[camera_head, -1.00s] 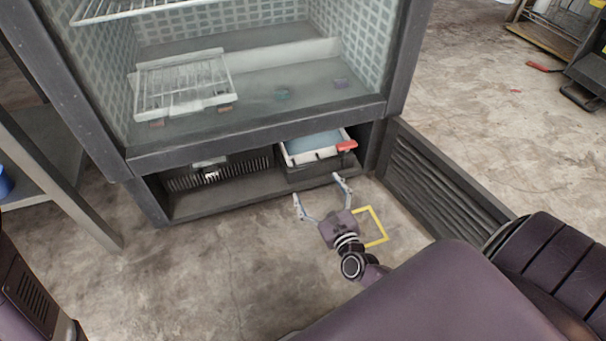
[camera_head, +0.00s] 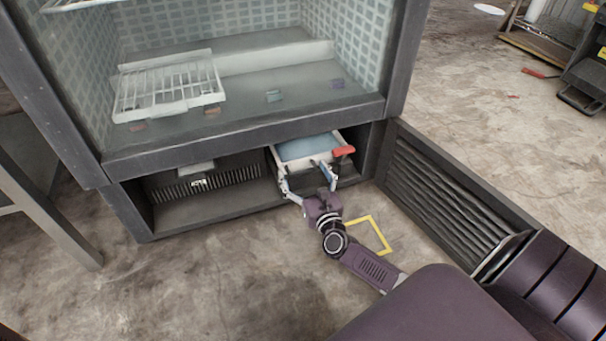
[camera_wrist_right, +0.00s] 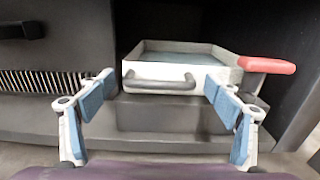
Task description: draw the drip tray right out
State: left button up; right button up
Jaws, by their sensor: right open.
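The drip tray (camera_head: 308,150) is a shallow white tray with a blue-grey inside, in the right part of the low bay under the cabinet. In the right wrist view the drip tray (camera_wrist_right: 213,72) has a dark bar handle (camera_wrist_right: 159,82) on its front wall, and it rests on a dark block (camera_wrist_right: 170,115). My right gripper (camera_head: 309,185) is open in front of the tray. In the right wrist view its blue-padded fingers (camera_wrist_right: 158,92) stand wide apart, one on each side of the handle, with nothing held. My left gripper is not in view.
A red lever (camera_head: 343,151) sticks out at the tray's right front corner, close to my right finger. A dark louvred panel (camera_head: 440,190) lies on the floor to the right. A vented unit (camera_head: 200,180) fills the bay's left. A yellow floor outline (camera_head: 381,237) lies beside my wrist.

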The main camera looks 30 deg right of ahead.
jog(key=c, duration=1.7)
jog(key=p+v, duration=0.1)
jog(key=v, duration=1.6)
jog(key=shift+s, duration=0.35)
jog(key=o, duration=1.7)
notch_tip(320, 180, up, 10)
